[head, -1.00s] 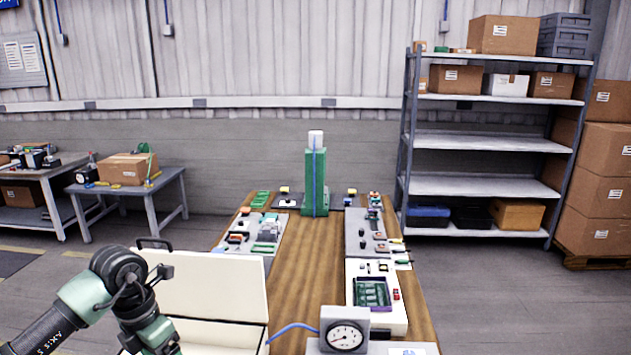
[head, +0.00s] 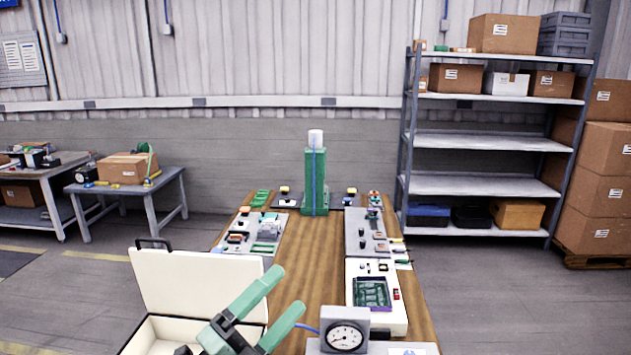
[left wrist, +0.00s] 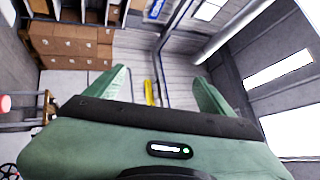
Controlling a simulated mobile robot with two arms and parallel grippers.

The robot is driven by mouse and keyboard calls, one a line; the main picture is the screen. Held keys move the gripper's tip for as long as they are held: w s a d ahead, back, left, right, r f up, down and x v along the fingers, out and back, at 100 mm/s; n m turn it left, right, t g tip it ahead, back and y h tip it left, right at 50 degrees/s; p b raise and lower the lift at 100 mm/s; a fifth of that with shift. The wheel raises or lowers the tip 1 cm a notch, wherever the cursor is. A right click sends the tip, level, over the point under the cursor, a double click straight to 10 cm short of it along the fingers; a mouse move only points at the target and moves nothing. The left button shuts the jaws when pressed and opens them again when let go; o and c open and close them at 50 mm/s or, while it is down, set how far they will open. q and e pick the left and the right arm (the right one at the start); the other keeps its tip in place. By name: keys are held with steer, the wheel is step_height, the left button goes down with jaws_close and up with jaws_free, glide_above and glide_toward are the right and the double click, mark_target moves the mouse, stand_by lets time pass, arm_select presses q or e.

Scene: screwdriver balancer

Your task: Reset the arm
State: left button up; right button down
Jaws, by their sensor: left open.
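My left gripper (head: 289,289) shows low in the head view, in front of the open white case (head: 190,282). Its two green fingers are spread apart, pointing up and to the right, with nothing between them. In the left wrist view the gripper (left wrist: 159,75) is also open and empty, with the room and floor beyond it. The gripper hides part of the case and of the table's near left side. My right gripper is not in view.
A gauge box (head: 345,331) with a blue hose stands just right of the gripper. A wooden table (head: 310,250) carries trays along both sides and a green tower (head: 315,180) at its far end. The table's middle strip is clear.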

arm_select(q)
steer(key=w+a+f+n+t+y, duration=0.2)
steer(key=a+f+n+t+y, duration=0.25)
steer(key=a+n+y, duration=0.5)
steer(key=s+a+f+n+g+y, duration=0.35)
steer(key=f+n, duration=0.25)
steer(key=f, duration=0.2)
steer(key=s+a+f+n+g+y, duration=0.3)
steer(key=s+f+n+g+y, duration=0.1)
steer(key=f+n, duration=0.25)
steer(key=s+d+f+n+g+h, duration=0.1)
steer(key=s+f+g, duration=0.5)
steer(key=s, duration=0.5)
steer(key=s+f+n+g+h, duration=0.15)
steer(key=s+f+g, duration=0.25)
steer(key=s+f, duration=0.5)
step_height(320, 180, down, 29)
steer(key=s+g+b, duration=0.1)
steer(key=s+b, duration=0.1)
steer(key=b, duration=0.3)
steer(key=s+a+f+b, duration=0.1)
steer(key=s+f+b, duration=0.1)
steer(key=s+f, duration=0.6)
steer(key=s+a+f+g+y+b, duration=0.1)
steer(key=s+f+b, duration=0.2)
steer(key=s+f, duration=0.6)
step_height(320, 180, down, 5)
steer(key=shift+a, duration=0.4)
